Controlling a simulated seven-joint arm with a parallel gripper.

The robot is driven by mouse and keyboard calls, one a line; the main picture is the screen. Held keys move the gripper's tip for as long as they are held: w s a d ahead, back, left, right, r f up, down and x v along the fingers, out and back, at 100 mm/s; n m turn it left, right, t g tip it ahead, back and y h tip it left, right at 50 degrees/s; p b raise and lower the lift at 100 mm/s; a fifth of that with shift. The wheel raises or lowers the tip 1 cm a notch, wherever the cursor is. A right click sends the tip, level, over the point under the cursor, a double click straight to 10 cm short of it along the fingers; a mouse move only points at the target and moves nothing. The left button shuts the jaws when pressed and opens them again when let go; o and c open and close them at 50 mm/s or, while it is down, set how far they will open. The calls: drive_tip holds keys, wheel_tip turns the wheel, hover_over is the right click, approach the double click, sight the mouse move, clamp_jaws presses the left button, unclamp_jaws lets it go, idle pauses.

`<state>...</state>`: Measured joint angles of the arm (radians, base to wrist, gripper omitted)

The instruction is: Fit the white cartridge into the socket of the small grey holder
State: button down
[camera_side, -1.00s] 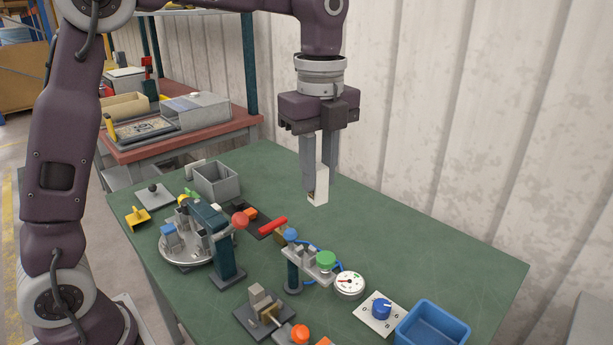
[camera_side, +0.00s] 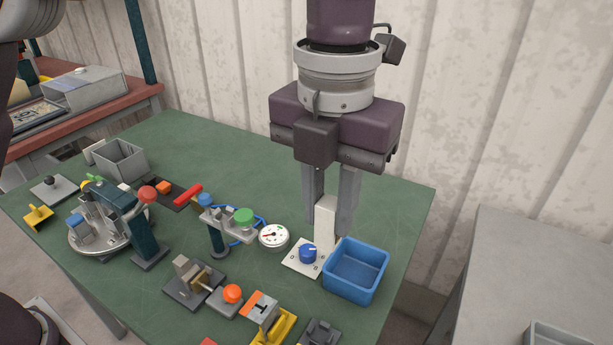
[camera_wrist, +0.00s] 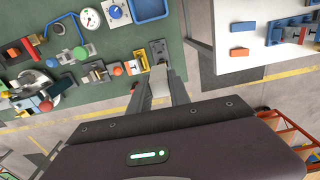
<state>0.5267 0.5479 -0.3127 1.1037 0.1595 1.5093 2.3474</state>
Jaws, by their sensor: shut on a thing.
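The white cartridge (camera_side: 326,220) is upright between the fingers of my gripper (camera_side: 331,205), its lower end sticking out below them. My gripper is shut on it. In the side view it appears just behind the blue knob plate and left of the blue bin; its height above the table is hard to tell. The wrist view shows the pale cartridge (camera_wrist: 160,88) between the fingers. A small dark grey block (camera_side: 320,333), which looks like the holder, is cut off by the bottom edge of the side view. In the wrist view the grey block (camera_wrist: 158,48) lies just beyond the cartridge; its socket is unclear.
The blue bin (camera_side: 356,272), the blue knob plate (camera_side: 292,259) and a white gauge (camera_side: 273,236) stand close by. A yellow fixture with an orange top (camera_side: 264,308) stands beside the grey block. The green table (camera_side: 240,160) is clear at the back.

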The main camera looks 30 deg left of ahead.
wheel_tip(320, 180, down, 24)
drive_tip(key=shift+w+a, duration=0.1)
drive_tip(key=shift+a, duration=0.05)
idle(0.4)
drive_tip(key=shift+f, duration=0.65)
idle(0.5)
drive_tip(key=c, duration=0.8)
unclamp_jaws()
drive_tip(key=shift+r, duration=4.5)
